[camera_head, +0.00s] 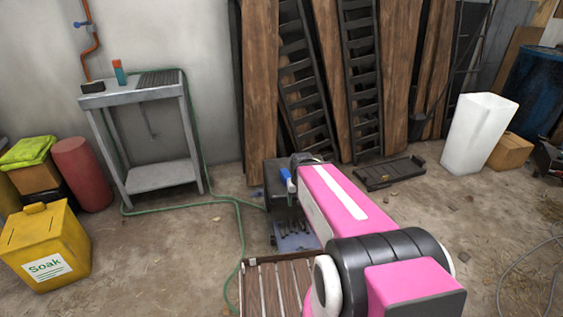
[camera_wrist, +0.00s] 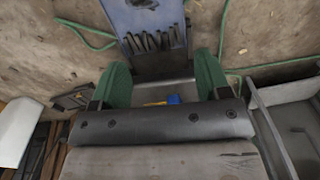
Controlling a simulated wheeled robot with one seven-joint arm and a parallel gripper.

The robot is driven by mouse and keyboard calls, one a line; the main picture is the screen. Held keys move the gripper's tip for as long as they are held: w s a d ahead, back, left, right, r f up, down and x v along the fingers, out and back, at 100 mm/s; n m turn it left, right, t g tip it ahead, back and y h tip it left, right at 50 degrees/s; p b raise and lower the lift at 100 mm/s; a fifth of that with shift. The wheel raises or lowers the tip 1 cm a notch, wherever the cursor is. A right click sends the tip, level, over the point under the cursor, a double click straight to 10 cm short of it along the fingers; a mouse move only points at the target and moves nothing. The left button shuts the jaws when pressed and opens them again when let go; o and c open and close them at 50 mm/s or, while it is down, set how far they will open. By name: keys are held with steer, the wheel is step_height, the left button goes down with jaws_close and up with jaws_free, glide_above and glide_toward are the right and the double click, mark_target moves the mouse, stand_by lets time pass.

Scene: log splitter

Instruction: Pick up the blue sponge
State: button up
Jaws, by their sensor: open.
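A small blue patch with yellow beside it (camera_wrist: 174,99), possibly the blue sponge, shows in the wrist view between the bases of my gripper's fingers. A dark bar with bolts hides its lower part. My gripper (camera_wrist: 162,70) is open, its two green fingers wide apart, with no object visible between the tips. I cannot tell how far the blue patch lies from the fingers. In the head view my pink arm reaches forward and hides most of the gripper area. A small blue and white item (camera_head: 286,178) shows beside the arm's far end; I cannot tell what it is.
A grey sink table (camera_head: 138,95) stands at left, with a yellow bin (camera_head: 45,247) nearby. A slatted wooden piece (camera_head: 275,287) lies low in front. A green hose (camera_head: 190,206) crosses the floor.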

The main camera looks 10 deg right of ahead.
steer(key=shift+o, duration=0.4)
steer(key=n+t, duration=0.2)
steer(key=t, duration=0.1)
glide_toward(286, 173)
steer(key=shift+w+f+y, duration=0.3)
steer(key=shift+w+f, duration=0.05)
steer(key=shift+f, duration=0.25)
steer(key=shift+w+f, duration=0.1)
steer(key=shift+w, duration=0.05)
steer(key=x, duration=0.5)
steer(key=shift+s+d+x, duration=0.1)
steer(key=shift+s+x, duration=0.05)
steer(key=shift+x, duration=1.2)
steer(key=shift+s+d+x, duration=0.1)
steer(key=shift+s+x, duration=0.05)
steer(key=shift+x, duration=1.2)
steer(key=shift+f, duration=0.35)
steer(key=c, duration=1.1)
steer(key=shift+r, duration=0.15)
